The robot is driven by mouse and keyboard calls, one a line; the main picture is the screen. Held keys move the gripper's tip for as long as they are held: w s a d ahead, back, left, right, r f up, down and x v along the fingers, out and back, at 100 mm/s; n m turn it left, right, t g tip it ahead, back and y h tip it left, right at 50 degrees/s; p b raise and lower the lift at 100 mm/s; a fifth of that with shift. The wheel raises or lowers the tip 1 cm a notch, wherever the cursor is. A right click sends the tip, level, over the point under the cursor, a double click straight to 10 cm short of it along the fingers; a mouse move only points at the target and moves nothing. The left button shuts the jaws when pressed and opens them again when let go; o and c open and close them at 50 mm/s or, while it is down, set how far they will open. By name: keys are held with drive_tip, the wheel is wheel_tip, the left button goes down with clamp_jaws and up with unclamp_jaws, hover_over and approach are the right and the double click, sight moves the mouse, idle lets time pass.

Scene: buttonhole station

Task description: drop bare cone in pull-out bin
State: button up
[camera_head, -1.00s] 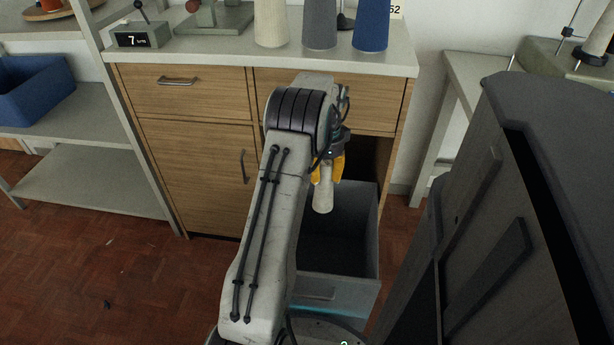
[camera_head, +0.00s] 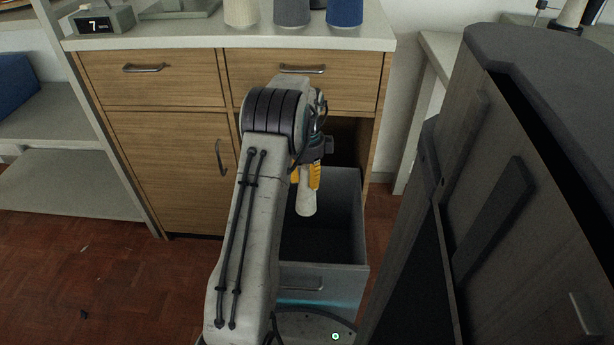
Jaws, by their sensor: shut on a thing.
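My gripper (camera_head: 308,178) has yellow fingers and is shut on a pale bare cone (camera_head: 306,202). The cone hangs nearly upright, its lower end showing below the fingers and its upper part hidden by them. The grey pull-out bin (camera_head: 344,281) stands open in front of the cabinet, below the right drawer. The cone hangs over the bin's dark opening, towards its left side. My arm hides the bin's left side. No contents can be made out in the dark inside.
The wooden cabinet (camera_head: 167,157) has a pale worktop (camera_head: 205,37) carrying cream, grey and blue cones (camera_head: 344,12). A dark, tall panelled unit (camera_head: 490,190) stands close on the right. A shelf rack (camera_head: 75,183) is at the left.

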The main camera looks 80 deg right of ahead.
sight(307, 167)
drive_tip(key=shift+f+b, duration=1.9)
drive_tip(key=shift+f, duration=0.55)
drive_tip(key=o, duration=1)
drive_tip(key=shift+r, duration=0.1)
wheel_tip(307, 167, up, 12)
drive_tip(key=shift+f, duration=0.1)
